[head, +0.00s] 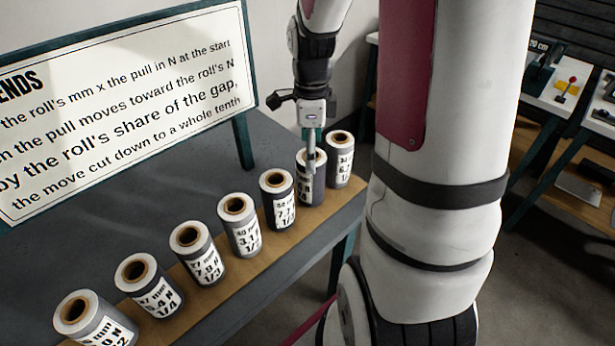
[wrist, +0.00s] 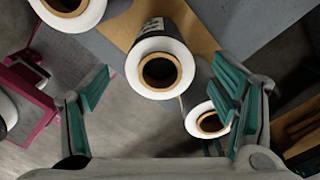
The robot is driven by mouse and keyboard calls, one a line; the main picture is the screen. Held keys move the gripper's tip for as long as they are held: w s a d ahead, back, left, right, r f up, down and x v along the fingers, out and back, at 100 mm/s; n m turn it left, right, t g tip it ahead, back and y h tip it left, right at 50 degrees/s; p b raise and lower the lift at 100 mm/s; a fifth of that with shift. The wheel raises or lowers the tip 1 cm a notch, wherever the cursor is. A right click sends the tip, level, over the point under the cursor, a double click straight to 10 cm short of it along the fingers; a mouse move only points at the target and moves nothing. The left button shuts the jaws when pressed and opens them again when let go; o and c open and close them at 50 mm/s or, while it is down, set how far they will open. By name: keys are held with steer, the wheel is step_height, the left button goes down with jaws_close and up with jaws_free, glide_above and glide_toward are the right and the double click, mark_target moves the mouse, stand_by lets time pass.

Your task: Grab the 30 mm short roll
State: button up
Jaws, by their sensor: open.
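Several grey rolls with brown cores and white labels stand in a row. Their labels are partly cut off or turned, and I cannot clearly read 30 mm on any. My gripper (head: 311,160) is open and points down at the second roll from the right (head: 319,182), covering part of it and its label. In the wrist view this roll (wrist: 150,46) lies between the spread fingers, apart from the left one. The rightmost roll (head: 339,163) stands just beyond; its label begins with a 3. In the wrist view it (wrist: 196,118) is close beside the right finger.
The other rolls, such as the third from the right (head: 277,199), run toward the lower left along a brown strip (head: 262,262) at the edge of the dark table (head: 100,228). A large sign (head: 120,110) stands behind them. Another bench (head: 553,97) is at the right.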

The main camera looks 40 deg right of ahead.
step_height(320, 180, down, 6)
steer(key=shift+f, duration=0.15)
stand_by(0.3)
steer(key=c, duration=1.5)
steer(key=shift+o, duration=0.2)
steer(key=r, duration=0.3)
steer(key=shift+s+a+r, duration=0.1)
steer(key=shift+s+r, duration=0.3)
steer(key=s+a+r+p, duration=0.1)
steer(key=s+a+p, duration=0.1)
steer(key=s, duration=0.7)
steer(key=shift+s+a+r, duration=0.15)
steer(key=shift+s+a, duration=0.15)
steer(key=shift+a, duration=0.25)
steer(key=shift+p, duration=0.6)
steer(key=shift+s+r+p, duration=0.15)
steer(key=shift+p, duration=0.85)
